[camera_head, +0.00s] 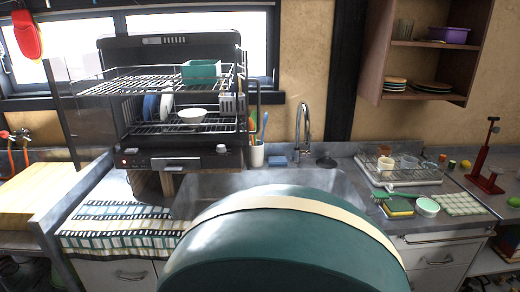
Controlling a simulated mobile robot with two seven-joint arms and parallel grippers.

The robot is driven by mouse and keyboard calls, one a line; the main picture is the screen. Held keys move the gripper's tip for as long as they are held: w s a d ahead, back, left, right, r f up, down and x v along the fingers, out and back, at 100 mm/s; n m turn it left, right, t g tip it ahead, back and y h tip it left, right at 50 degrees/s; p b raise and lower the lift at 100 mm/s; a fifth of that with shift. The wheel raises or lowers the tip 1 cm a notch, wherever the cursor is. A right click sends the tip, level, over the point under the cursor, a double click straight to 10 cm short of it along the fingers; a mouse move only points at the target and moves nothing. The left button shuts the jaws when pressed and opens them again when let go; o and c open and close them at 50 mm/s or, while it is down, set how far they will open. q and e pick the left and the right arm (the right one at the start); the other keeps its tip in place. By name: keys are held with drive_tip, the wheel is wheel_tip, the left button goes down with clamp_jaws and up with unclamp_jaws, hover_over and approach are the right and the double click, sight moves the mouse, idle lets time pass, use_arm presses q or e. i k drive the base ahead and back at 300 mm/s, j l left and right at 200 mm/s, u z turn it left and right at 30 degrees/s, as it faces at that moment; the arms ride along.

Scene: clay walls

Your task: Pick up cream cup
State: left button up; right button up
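Several small cups stand on a wire drying rack (418,180) on the counter right of the sink. A cream-coloured cup (409,161) stands near the rack's middle. Left of it is another pale cup (385,164), also whitish to cream; at this size I cannot tell for certain which is the cream cup. A pale blue item (430,165) is to their right. Neither of my grippers is in view.
A sink (340,183) with a tall tap (303,130) lies left of the rack. A green brush (395,195), a sponge (398,211) and a round pale-green tub (427,207) lie in front. A red stand (487,165) is at right. The sink's front is hidden.

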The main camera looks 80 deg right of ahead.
sight(385, 168)
drive_tip(key=z, duration=1.35)
drive_tip(key=j+z, duration=0.1)
drive_tip(key=z, duration=1.7)
drive_tip(key=k+z, duration=0.1)
drive_tip(key=z, duration=0.35)
